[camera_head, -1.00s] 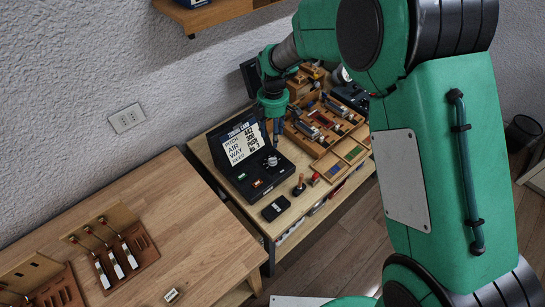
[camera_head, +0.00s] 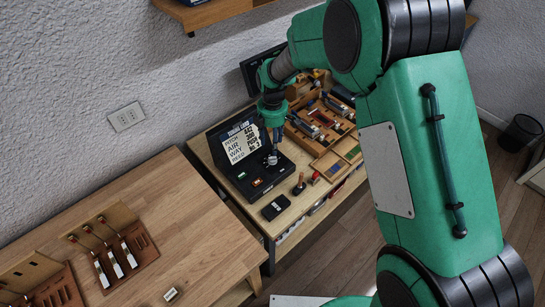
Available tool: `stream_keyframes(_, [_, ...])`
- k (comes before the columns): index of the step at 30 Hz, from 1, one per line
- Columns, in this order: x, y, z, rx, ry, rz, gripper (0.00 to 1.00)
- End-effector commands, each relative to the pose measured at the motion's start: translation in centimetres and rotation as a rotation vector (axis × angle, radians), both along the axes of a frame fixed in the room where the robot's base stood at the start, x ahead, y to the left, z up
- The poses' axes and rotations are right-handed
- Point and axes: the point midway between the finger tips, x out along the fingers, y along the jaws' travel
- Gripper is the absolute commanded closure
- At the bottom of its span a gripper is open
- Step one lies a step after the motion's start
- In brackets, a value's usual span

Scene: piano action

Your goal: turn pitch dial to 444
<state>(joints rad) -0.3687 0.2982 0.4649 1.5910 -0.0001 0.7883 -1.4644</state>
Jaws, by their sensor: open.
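The black tuning box (camera_head: 236,178) stands open on the back bench, with a white card (camera_head: 240,143) in its raised lid. The card's top row reads PITCH and what looks like 442. A round dial with a pale rim (camera_head: 271,160) sits on the box's upper right panel, partly hidden by my gripper. My gripper (camera_head: 275,148) points down just over the dial. Its fingers are open; they are too small here to tell whether they touch the dial. The dial's setting cannot be read.
Wooden trays of tools (camera_head: 322,125) stand right of the box. A small black box (camera_head: 276,207) and a dark-handled stamp-like tool (camera_head: 299,184) are in front. The front wooden table (camera_head: 190,220) holds racks of slim parts (camera_head: 110,250) at left.

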Motion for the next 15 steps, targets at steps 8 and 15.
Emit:
stream_keyframes(8, [0.0,0.0,-4.7,-0.001,0.002,0.0,0.53])
stream_keyframes(15, [0.0,0.0,-7.7,0.0,0.0,0.0,0.53])
